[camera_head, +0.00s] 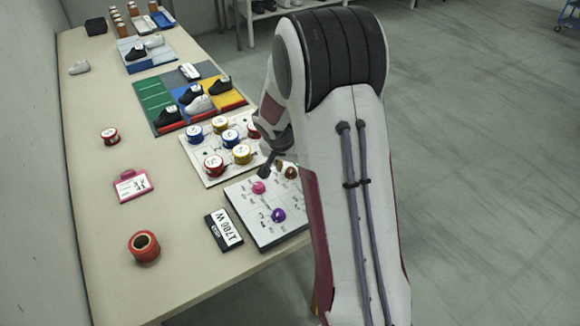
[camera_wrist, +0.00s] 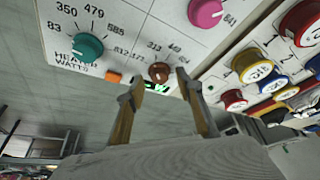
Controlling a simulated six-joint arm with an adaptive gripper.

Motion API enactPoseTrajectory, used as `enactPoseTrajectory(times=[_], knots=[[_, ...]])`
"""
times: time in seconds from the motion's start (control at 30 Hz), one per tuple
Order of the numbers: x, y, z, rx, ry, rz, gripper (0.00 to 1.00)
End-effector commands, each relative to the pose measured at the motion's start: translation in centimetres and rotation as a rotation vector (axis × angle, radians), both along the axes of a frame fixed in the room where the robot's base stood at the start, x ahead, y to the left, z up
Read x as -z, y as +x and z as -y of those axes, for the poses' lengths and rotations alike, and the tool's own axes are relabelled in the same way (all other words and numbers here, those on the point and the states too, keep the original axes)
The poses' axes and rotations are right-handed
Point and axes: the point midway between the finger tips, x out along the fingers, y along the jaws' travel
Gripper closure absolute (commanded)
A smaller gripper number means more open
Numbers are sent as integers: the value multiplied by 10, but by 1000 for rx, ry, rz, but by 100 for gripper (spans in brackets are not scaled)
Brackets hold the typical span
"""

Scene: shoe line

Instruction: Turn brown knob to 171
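The brown knob (camera_wrist: 159,72) sits on the white control panel (camera_wrist: 135,35) in the wrist view, with small printed numbers around it that are too blurred to read surely. A small brown round thing, seemingly the same knob (camera_head: 291,172), shows beside my arm in the head view. My gripper (camera_wrist: 158,85) is open, its two fingers apart with nothing between them. The knob appears just beyond the fingertips, between them; I cannot tell whether they touch it. A green-lit display (camera_wrist: 156,87) is partly hidden near the fingertips. In the head view my gripper (camera_head: 268,168) is over the panel's far edge.
A teal knob (camera_wrist: 88,47), an orange button (camera_wrist: 113,77) and a pink knob (camera_wrist: 205,12) share the panel. Red, blue and yellow spools (camera_head: 222,144) stand on a neighbouring board. A black-and-white label sign (camera_head: 223,231) lies beside the panel. The table's left side is mostly clear.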

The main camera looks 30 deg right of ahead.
Motion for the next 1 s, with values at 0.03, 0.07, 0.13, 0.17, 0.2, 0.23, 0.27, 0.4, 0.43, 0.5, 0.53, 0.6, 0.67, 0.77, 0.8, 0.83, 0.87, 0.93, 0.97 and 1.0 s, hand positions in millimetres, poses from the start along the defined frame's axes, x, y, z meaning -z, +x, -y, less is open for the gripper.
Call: enactPoseTrajectory(times=[0.03, 0.07, 0.13, 0.17, 0.2, 0.23, 0.27, 0.4, 0.43, 0.5, 0.53, 0.6, 0.67, 0.77, 0.8, 0.83, 0.87, 0.93, 0.97, 1.0], knots=[[1, 0, 0, 0, 0, 0, 64], [1, 0, 1, 0, 0, 0, 64], [2, 1, 1, 1, 0, 0, 64], [2, 1, 1, 1, 0, 0, 64], [2, 1, 1, 1, 0, 0, 64], [2, 1, 1, 1, 0, 0, 64], [2, 1, 1, 1, 1, 1, 64], [2, 1, 1, 1, 1, 1, 77], [2, 1, 1, 1, 1, 1, 85], [2, 1, 1, 1, 1, 1, 100], [2, 1, 1, 1, 1, 1, 100], [1, 1, 1, 1, 1, 1, 100], [1, 1, 1, 0, 1, 1, 100], [2, 1, 0, -7, 1, 1, 100], [2, 0, 1, -12, 1, 1, 100], [2, 1, 1, -17, 2, 1, 100], [2, 0, 1, -24, 2, 1, 100], [2, 0, 1, -42, 3, 2, 100], [2, 0, 1, -52, 2, 1, 100], [2, 0, 1, -65, 1, 0, 100]])
